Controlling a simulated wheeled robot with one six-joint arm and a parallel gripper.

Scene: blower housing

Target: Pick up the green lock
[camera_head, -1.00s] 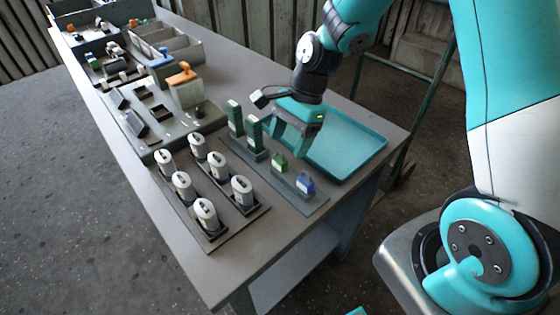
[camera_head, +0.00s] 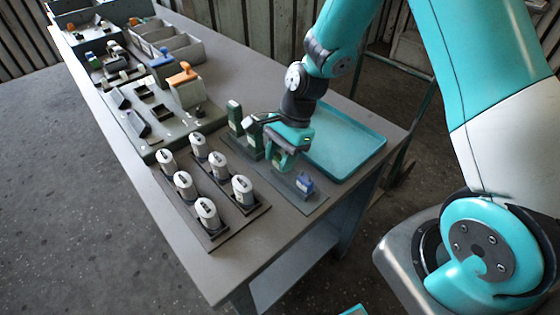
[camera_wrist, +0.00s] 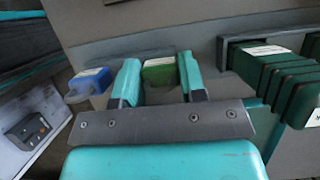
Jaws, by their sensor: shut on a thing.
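The green lock (camera_wrist: 159,73) sits between the two teal fingers of my gripper (camera_wrist: 158,82) in the wrist view, and the fingers are shut on it. In the head view my gripper (camera_head: 283,160) is low over the grey holder strip, and its fingers hide most of the green lock. I cannot tell whether the lock still touches the strip. A blue lock (camera_head: 304,183) stands beside it on the strip, and it also shows in the wrist view (camera_wrist: 90,82) left of the fingers.
Dark green blocks (camera_head: 235,115) stand in a holder close to my gripper, also in the wrist view (camera_wrist: 280,75). A teal tray (camera_head: 345,145) lies behind. Several white cylinders (camera_head: 207,213) stand on a dark plate in front. Bins line the table's far end.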

